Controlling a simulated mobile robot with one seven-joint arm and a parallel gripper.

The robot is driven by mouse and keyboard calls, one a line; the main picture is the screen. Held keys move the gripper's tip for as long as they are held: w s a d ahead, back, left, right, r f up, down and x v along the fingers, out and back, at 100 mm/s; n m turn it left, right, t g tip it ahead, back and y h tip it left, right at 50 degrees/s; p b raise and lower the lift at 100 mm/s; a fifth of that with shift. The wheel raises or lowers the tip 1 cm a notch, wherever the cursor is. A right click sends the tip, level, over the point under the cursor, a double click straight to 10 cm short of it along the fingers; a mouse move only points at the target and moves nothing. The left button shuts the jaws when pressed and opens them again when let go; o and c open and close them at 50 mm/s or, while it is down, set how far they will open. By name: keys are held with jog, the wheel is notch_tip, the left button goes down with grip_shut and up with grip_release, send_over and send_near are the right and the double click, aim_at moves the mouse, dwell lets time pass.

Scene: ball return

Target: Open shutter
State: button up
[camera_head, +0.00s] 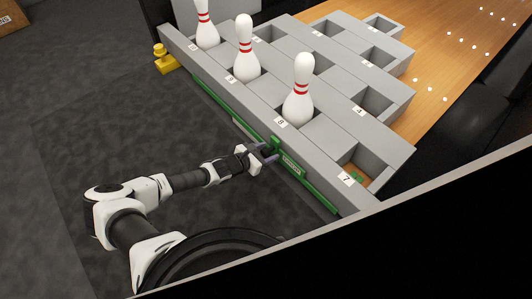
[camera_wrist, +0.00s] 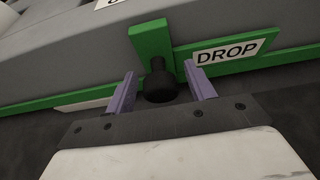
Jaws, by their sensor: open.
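The green shutter strip (camera_head: 312,186) runs along the front face of the grey pin rack. A white DROP label (camera_wrist: 225,52) sits on the green in the wrist view. A black round knob (camera_wrist: 160,84) stands out from an upright green tab (camera_wrist: 150,40). My gripper (camera_head: 268,153) is at the tab; in the wrist view my gripper (camera_wrist: 160,92) is open, with one purple finger on each side of the knob. Whether the fingers touch the knob cannot be told.
The grey rack (camera_head: 330,143) has numbered compartments; white pins with red bands (camera_head: 298,92) stand in several front ones. A yellow object (camera_head: 164,60) stands at its far left end. A wooden lane (camera_head: 450,60) lies behind. Dark floor (camera_head: 110,120) to the left is clear.

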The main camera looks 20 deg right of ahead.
grip_shut()
dwell(0.3)
jog(key=shift+w, duration=0.1)
